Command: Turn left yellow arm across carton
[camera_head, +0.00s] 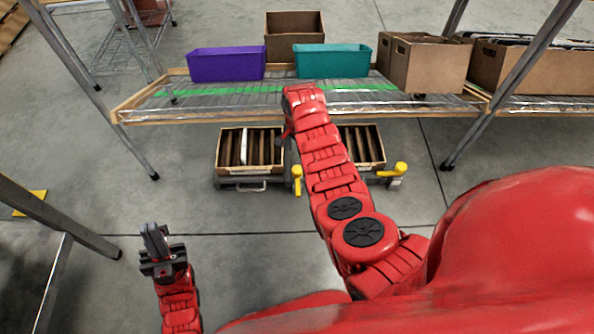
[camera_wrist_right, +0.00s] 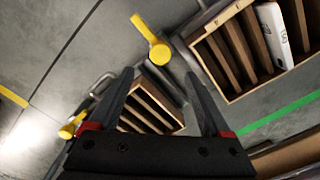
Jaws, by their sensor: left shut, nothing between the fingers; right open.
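The left carton (camera_head: 223,160) is an open, slatted wooden box with a white item inside, on a low grey stand under the shelf. The left yellow arm (camera_head: 297,178) is at its right front corner, beside the carton and not across it. In the right wrist view the left yellow arm (camera_wrist_right: 146,36) points away from the left carton (camera_wrist_right: 237,91). My right gripper (camera_wrist_right: 158,75) is open and empty, with the yellow arm's round end beyond its fingertips. In the head view my right arm hides most of that gripper. My left gripper (camera_head: 152,232) is shut and empty over the floor.
A second slatted carton (camera_head: 379,140) with a right yellow arm (camera_head: 399,169) stands right of my right arm. The shelf (camera_head: 150,113) above holds a purple bin (camera_head: 226,65), a teal bin (camera_head: 333,62) and brown boxes (camera_head: 425,65). Metal posts stand at both sides. The front floor is clear.

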